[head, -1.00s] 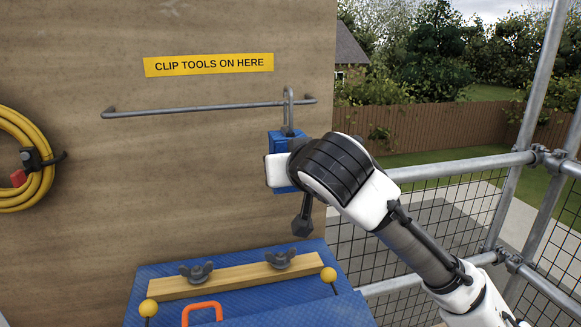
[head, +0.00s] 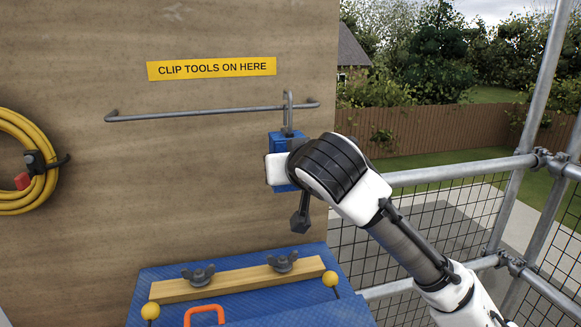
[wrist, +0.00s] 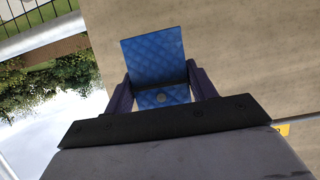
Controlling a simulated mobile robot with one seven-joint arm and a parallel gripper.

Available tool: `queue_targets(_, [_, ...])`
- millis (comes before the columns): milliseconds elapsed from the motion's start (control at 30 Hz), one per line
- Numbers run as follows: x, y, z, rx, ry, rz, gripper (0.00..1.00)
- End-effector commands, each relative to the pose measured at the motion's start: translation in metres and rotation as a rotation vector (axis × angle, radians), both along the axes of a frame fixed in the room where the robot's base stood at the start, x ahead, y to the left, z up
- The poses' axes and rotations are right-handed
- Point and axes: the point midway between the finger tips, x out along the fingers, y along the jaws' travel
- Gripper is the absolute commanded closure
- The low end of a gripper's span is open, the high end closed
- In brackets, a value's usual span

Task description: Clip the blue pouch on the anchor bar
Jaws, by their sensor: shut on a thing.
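The anchor bar (head: 180,113) is a thin grey metal rail on the plywood wall, under a yellow sign. The blue pouch (head: 281,150) hangs upright below the bar's right part, with a grey metal hook (head: 288,97) rising from its top. The hook's top stands above the bar and its shank crosses the bar's line; I cannot tell whether it is around the bar or just in front. My gripper (head: 279,170) is shut on the pouch and partly hides it.
A blue-topped bench (head: 230,300) with a wooden batten (head: 237,279), wing nuts, yellow knobs and an orange handle stands below. A yellow hose coil (head: 15,160) hangs at left. Scaffold poles (head: 460,170) and mesh stand at right.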

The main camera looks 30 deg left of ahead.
Motion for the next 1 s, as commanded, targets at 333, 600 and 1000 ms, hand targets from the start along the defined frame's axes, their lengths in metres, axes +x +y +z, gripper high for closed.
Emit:
queue_targets(333, [0.004,0.005,0.001,0.001,0.000,0.001,0.79])
queue_targets(600, [0.005,0.006,0.001,0.002,0.000,0.001,0.79])
queue_targets(1000, [0.013,0.016,0.001,0.001,0.000,0.002,0.79])
